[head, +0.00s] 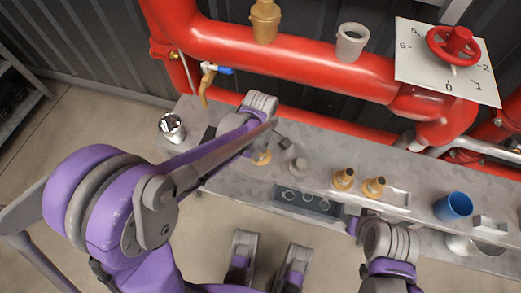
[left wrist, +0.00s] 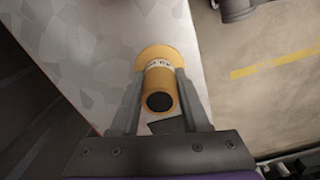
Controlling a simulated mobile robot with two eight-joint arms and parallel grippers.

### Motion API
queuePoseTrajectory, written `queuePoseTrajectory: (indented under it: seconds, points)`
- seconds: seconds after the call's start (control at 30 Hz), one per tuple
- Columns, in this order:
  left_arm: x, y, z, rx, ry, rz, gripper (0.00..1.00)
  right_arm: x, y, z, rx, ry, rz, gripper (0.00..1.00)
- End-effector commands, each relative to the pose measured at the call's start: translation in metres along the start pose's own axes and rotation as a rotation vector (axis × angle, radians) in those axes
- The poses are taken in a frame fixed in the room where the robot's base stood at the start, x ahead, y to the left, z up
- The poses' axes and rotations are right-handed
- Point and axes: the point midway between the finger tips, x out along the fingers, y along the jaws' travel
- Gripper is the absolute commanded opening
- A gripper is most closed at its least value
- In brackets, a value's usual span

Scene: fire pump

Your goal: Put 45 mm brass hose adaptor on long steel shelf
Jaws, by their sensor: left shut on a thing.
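The brass hose adaptor (left wrist: 160,80) shows in the left wrist view as a brass cylinder with a wider flange, a pale printed band and a dark bore. My left gripper (left wrist: 159,77) is shut on it, with a finger on each side. Its flange lies over the mottled grey steel shelf (left wrist: 95,40); I cannot tell whether they touch. In the head view the adaptor (head: 261,158) shows partly below my left wrist, at the left part of the long shelf (head: 225,178). My right wrist is at the lower right; its fingers are not clear.
Two more brass fittings (head: 344,179) (head: 374,187) and a grey ring (head: 299,165) stand to the right. A blue cup (head: 453,206) is further right, a metal can (head: 172,127) at the left end. Red pipes (head: 290,58) run behind. A dark tray (head: 308,202) sits at the front.

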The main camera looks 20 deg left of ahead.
Motion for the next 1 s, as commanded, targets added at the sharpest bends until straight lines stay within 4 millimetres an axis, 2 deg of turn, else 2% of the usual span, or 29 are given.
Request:
queuePoseTrajectory:
  seconds: [0.37,0.4,0.53,0.83,1.0]
  points:
    - [0.006,0.0,0.0,0.0,0.0,0.0,0.0,0.003,0.0,0.001,0.0,-0.001,0.0,0.5]
    - [0.005,0.0,0.0,0.0,0.0,0.0,0.51,0.003,0.0,0.001,0.0,-0.001,0.0,0.5]
    - [0.005,0.0,0.0,0.0,0.0,0.0,0.74,0.003,0.0,0.001,0.0,-0.001,0.0,0.5]
    - [0.003,0.0,0.0,0.0,0.0,0.0,0.76,0.002,0.0,0.001,0.0,-0.001,0.0,0.5]
    - [-0.013,-0.001,0.0,0.0,0.0,0.0,0.76,-0.005,0.0,-0.002,0.0,0.002,0.0,0.5]
